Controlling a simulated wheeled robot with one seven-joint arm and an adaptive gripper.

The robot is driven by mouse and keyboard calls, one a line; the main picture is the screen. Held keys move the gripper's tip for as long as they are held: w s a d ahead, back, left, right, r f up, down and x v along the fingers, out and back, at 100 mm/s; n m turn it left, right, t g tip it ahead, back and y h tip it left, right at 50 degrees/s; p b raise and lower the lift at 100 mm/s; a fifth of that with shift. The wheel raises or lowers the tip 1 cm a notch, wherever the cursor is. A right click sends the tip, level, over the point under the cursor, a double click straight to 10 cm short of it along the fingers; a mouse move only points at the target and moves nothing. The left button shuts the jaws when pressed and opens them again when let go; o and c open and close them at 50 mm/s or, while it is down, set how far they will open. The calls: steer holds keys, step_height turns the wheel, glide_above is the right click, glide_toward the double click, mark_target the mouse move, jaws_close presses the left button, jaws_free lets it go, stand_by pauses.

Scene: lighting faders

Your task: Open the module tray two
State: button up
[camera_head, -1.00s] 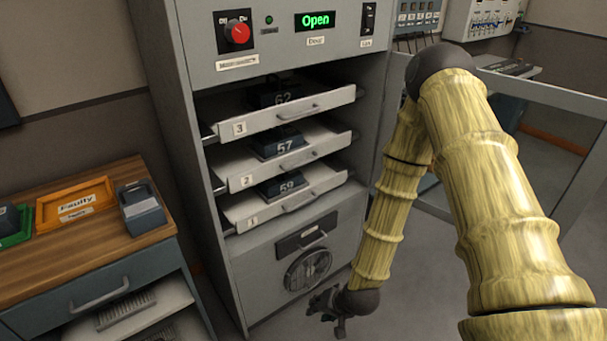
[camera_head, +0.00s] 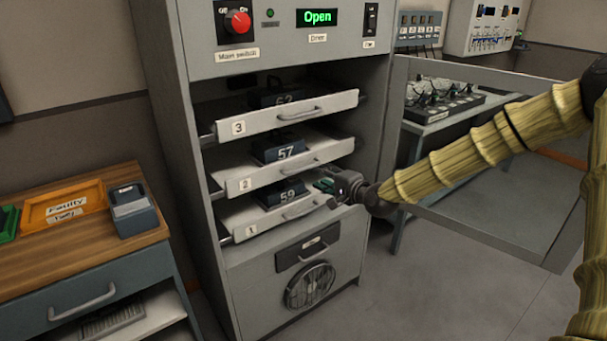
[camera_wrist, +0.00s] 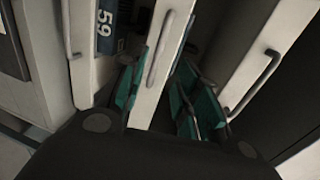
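Module tray two (camera_head: 215,188) is the middle of three white trays in the grey cabinet, marked 2. It holds a dark module (camera_head: 280,150) numbered 57. Its front stands out from the cabinet about as far as the others. Its bar handle (camera_head: 300,173) also shows in the wrist view (camera_wrist: 158,50). My gripper (camera_head: 325,185) is at the right end of tray two's front, low near tray one. In the wrist view my gripper (camera_wrist: 160,95) is open, its green-padded fingers on either side of tray two's front near the handle. I cannot tell whether they touch it.
Tray three (camera_head: 270,122) is just above and tray one (camera_head: 270,218), with module 59 (camera_head: 287,193), just below. The open cabinet door (camera_head: 480,215) stands to the right, behind my arm. A wooden-topped desk (camera_head: 70,245) is at left.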

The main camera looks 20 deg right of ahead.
mark_target(302, 170)
steer(key=x, duration=1)
steer(key=shift+f, duration=0.1)
jaws_close()
